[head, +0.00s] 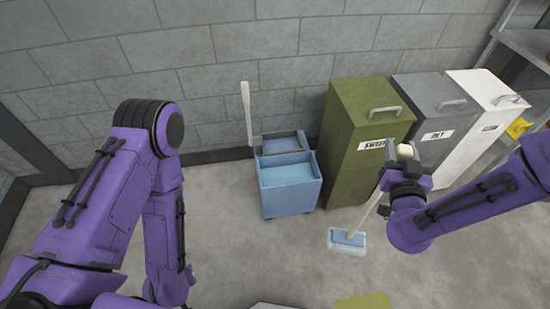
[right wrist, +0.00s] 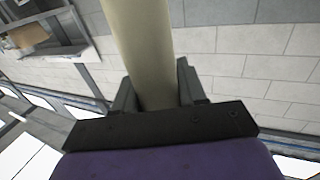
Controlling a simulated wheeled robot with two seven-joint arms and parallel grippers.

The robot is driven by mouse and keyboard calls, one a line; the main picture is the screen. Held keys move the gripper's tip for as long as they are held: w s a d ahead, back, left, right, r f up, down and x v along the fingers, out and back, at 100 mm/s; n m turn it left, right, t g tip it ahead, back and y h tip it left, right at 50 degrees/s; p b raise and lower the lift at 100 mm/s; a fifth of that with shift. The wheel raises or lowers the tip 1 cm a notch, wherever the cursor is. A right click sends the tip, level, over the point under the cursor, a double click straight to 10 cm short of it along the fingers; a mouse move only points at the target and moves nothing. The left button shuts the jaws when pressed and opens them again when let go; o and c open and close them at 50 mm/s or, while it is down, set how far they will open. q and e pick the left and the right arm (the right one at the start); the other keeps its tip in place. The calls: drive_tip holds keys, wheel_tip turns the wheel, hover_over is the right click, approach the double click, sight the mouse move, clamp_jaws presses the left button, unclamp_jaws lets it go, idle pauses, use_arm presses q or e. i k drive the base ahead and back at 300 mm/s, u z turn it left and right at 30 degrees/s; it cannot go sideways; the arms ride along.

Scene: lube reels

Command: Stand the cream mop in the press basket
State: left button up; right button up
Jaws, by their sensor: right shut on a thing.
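The cream mop has a cream handle (head: 370,213) and a pale blue head (head: 346,240); the handle also shows large in the right wrist view (right wrist: 142,50). My right gripper (head: 400,170) is shut on the handle near its upper end. The mop is tilted, with its head low and to the left, near the floor; I cannot tell whether it touches. The press basket (head: 282,147) sits at the back of a blue wheeled bucket (head: 290,196) by the wall, left of the mop. My left gripper is out of the picture.
An olive bin (head: 350,135), a grey bin (head: 430,100) and a white bin (head: 485,90) stand in a row right of the bucket. A pale upright lever (head: 247,110) rises at the bucket's left.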

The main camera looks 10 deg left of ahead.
sight(281, 147)
drive_tip(key=u, duration=0.05)
drive_tip(key=k, duration=0.1)
drive_tip(key=u, duration=0.65)
drive_tip(key=i, duration=0.45)
drive_tip(key=u, duration=0.05)
